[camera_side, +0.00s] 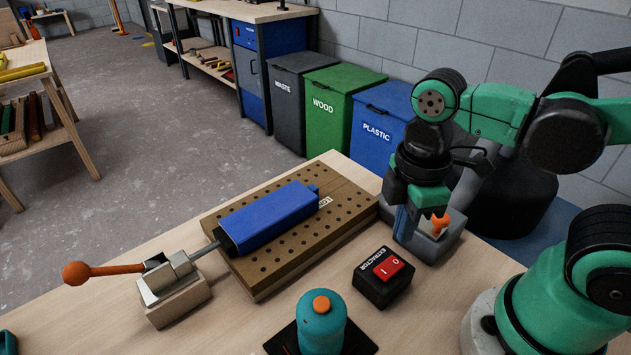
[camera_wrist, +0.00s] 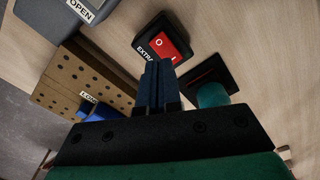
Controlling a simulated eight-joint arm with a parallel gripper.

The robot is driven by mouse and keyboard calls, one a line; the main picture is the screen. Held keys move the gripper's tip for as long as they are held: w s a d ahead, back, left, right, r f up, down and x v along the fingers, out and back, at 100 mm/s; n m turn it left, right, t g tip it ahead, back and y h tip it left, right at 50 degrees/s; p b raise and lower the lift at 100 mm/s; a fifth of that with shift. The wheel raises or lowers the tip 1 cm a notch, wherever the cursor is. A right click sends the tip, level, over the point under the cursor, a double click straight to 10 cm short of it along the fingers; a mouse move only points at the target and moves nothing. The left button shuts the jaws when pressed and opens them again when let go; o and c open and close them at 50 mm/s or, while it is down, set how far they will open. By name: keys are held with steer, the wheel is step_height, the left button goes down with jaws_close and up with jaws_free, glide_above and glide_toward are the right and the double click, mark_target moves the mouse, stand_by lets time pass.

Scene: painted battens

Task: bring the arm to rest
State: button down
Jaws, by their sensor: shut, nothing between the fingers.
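My gripper (camera_side: 407,226) hangs pointing down at the right of the bench, beside the perforated board. Its fingers are together and empty; they also show shut in the wrist view (camera_wrist: 155,80). A blue batten (camera_side: 272,216) lies on the brown perforated board (camera_side: 260,283), with a black pad of the toggle clamp (camera_side: 172,274) against its near left end. The clamp's orange-ended handle lies out to the left. In the wrist view only a small part of the blue batten (camera_wrist: 97,115) shows.
The black extractor switch box (camera_side: 382,278) with a red rocker stands near my gripper. A teal bottle (camera_side: 321,323) with an orange cap stands at the front. A grey box (camera_side: 440,243) is by my gripper. Waste, wood and plastic bins (camera_side: 335,105) stand behind the bench.

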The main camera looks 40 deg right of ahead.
steer(key=shift+r, duration=0.9)
steer(key=w+d+r+m+t, duration=0.1)
steer(key=w+d+m+t, duration=0.2)
steer(key=w+m+t, duration=0.4)
steer(key=m, duration=0.4)
steer(key=shift+w+d+r+m, duration=0.25)
steer(key=shift+d+r+m, duration=0.15)
